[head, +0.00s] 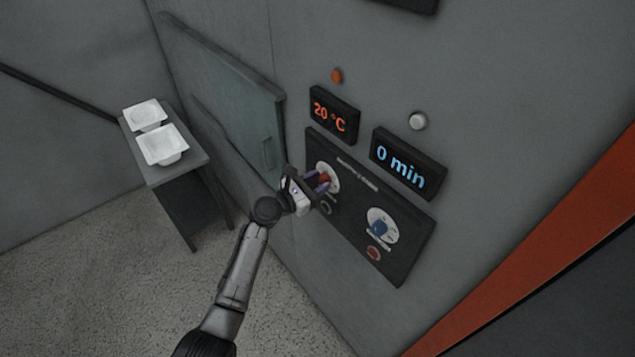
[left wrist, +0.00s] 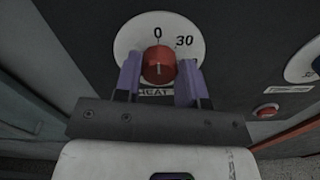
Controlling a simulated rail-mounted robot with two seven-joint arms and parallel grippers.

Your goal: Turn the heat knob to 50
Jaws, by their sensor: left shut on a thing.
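The red heat knob (left wrist: 159,65) sits on a white dial plate (left wrist: 128,38) marked 0 and 30, with the word HEAT below it. Its pointer line is near 0. In the head view the red knob (head: 325,179) is partly hidden by my gripper. My left gripper (head: 318,188) is at the knob, and in the left wrist view its two purple fingers (left wrist: 159,80) are shut on the knob's sides. The mark for 50 is not visible. The orange display (head: 334,115) above reads 20 °C. My right gripper is not in view.
A blue knob (head: 379,228) on a second white dial is to the right on the same dark panel (head: 352,225), with a red button (head: 374,253) below it. A blue display (head: 401,163) reads 0 min. Two white shells (head: 163,146) stand on a small table (head: 205,152) at left.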

